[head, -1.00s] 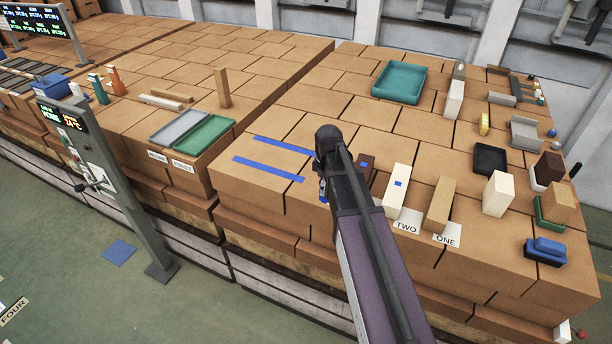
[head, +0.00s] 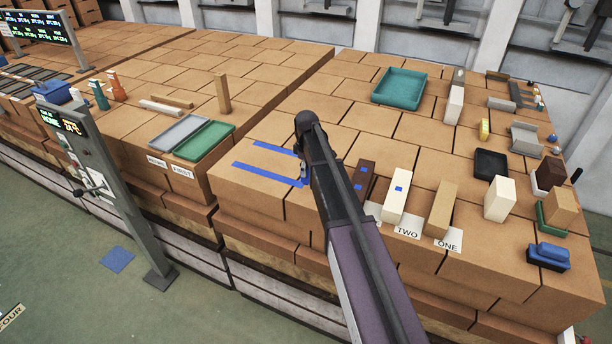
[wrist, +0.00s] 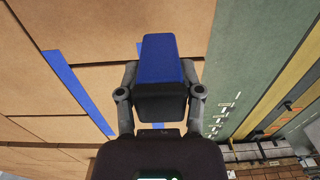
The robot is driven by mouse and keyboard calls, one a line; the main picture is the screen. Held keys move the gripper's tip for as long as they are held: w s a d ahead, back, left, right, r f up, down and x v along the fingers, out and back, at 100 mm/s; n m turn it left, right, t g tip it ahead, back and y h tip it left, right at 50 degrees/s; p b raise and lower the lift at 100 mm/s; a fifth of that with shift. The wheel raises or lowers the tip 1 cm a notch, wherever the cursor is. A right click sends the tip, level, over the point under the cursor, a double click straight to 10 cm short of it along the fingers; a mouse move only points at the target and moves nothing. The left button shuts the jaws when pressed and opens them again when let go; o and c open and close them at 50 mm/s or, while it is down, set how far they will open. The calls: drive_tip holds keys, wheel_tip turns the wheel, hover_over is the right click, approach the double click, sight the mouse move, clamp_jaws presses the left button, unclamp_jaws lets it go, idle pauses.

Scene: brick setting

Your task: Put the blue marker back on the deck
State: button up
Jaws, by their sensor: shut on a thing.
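My gripper (wrist: 160,100) is shut on the blue marker (wrist: 160,60), a blue block with a dark near end, held between the two fingers in the wrist view. In the head view my gripper (head: 304,174) is over the front left part of the near deck (head: 260,187), beside two blue tape strips (head: 262,172). There my arm hides most of the marker. I cannot tell whether the marker touches the deck.
Right of my arm stand a dark brown block (head: 363,180), a white block (head: 397,195) and a tan block (head: 440,208), near labels. A teal tray (head: 399,88) is farther back. Grey and green trays (head: 204,140) lie left across a gap. The deck behind my gripper is clear.

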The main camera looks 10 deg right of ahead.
drive_tip(key=shift+w+a+f, duration=0.15)
drive_tip(key=shift+w+f, duration=0.1)
drive_tip(key=shift+w, duration=0.5)
drive_tip(key=shift+s+f+b, duration=0.1)
drive_tip(key=shift+f+b, duration=1.5)
drive_tip(key=shift+b, duration=0.25)
drive_tip(key=shift+f, duration=0.1)
drive_tip(key=o, duration=0.9)
wheel_tip(320, 180, up, 12)
drive_tip(key=p, duration=1.2)
